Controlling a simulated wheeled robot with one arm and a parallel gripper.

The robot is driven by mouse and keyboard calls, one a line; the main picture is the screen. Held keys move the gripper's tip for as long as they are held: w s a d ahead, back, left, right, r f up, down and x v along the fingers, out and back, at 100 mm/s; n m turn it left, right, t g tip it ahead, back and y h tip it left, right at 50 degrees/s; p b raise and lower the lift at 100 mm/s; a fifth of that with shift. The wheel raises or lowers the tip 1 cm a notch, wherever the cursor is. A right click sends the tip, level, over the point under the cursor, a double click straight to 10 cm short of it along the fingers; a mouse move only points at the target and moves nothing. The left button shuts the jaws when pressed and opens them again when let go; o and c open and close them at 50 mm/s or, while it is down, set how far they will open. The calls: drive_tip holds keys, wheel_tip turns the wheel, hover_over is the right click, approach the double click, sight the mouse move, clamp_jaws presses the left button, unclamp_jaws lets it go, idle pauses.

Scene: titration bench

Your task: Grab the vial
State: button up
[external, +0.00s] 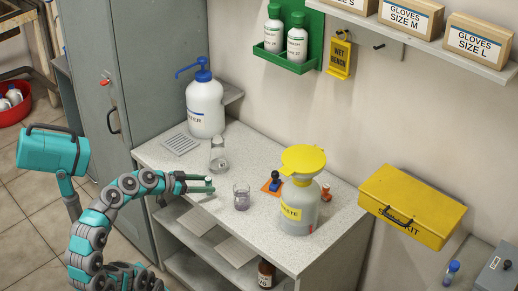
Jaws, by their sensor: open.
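My gripper (204,184) is open above the left front part of the bench, with its fingers pointing right. A small pale piece shows at the fingertips; I cannot tell whether it is a vial or part of the fingers. A small blue-capped bottle (451,272), possibly a vial, stands on the grey surface at the lower right, far from my gripper. A small orange-red item (326,193) stands right of the waste bottle, too small to identify. No vial can be named with certainty.
A glass beaker (241,197) stands just right of my gripper, and a clear flask (218,158) behind it. The front edge is mostly clear.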

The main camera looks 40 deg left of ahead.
sight(217, 192)
drive_tip(key=shift+a+f+b+x, duration=0.1)
drive_tip(key=shift+b+x, duration=0.15)
drive_tip(key=shift+x, duration=0.8)
drive_tip(key=shift+a+f+b+x, duration=0.1)
drive_tip(key=shift+a+b+x, duration=0.1)
drive_tip(key=shift+x, duration=0.8)
drive_tip(key=shift+w+d+f, duration=0.2)
drive_tip(key=shift+w+d, duration=0.05)
drive_tip(key=shift+w, duration=0.3)
drive_tip(key=shift+c, duration=0.2)
clamp_jaws()
